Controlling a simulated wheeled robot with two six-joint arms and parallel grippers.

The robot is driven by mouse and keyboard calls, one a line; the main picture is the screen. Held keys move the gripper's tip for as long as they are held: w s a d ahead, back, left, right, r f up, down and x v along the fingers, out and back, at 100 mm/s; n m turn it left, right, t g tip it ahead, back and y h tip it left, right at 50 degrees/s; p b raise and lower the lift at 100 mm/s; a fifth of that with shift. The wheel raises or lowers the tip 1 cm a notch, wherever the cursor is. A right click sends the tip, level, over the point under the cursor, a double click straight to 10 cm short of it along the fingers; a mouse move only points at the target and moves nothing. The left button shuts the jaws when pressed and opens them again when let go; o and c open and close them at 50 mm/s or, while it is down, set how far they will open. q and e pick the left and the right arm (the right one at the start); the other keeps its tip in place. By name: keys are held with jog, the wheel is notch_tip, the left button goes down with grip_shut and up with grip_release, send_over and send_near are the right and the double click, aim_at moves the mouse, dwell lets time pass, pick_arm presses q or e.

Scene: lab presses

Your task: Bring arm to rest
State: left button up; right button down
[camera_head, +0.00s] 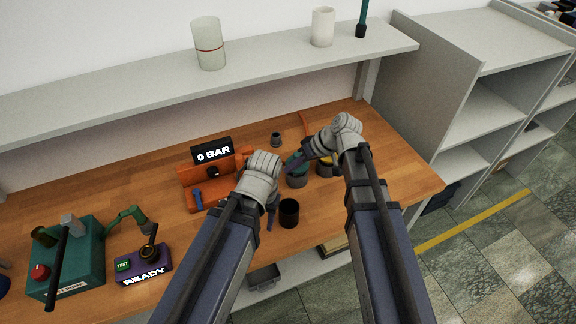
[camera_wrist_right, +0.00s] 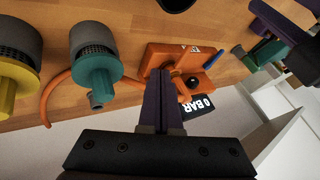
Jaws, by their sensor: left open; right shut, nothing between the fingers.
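My right gripper (camera_head: 297,160) reaches in over the bench beside a green-topped cylinder (camera_head: 297,180). In the right wrist view its purple fingers (camera_wrist_right: 163,98) are together and hold nothing, in front of the orange press unit (camera_wrist_right: 180,60). My left gripper (camera_head: 271,208) is lower, in front of the orange unit and close to a dark cup (camera_head: 289,213). Its fingers are small and partly hidden by its wrist in the head view. The left gripper is open, and I see nothing held in it.
The orange unit bears a "0 BAR" display (camera_head: 212,152). A yellow-banded cylinder (camera_head: 325,168) stands by my right wrist. A teal machine (camera_head: 66,262) and a purple "READY" box (camera_head: 144,266) are at left. A shelf (camera_head: 270,53) runs above; grey shelving (camera_head: 440,85) stands at right.

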jog(key=s+d+f+m+g+h, duration=0.1)
jog(key=s+f+h, duration=0.1)
jog(key=s+h, duration=0.2)
jog(key=s+d+f+m+h, duration=0.1)
jog(key=s+h, duration=0.3)
jog(key=s, duration=0.7)
jog(key=shift+s+d+f+m+g+h, duration=0.15)
jog(key=shift+d+f+m+g+h, duration=0.2)
jog(key=shift+d+f, duration=0.25)
dwell(0.8)
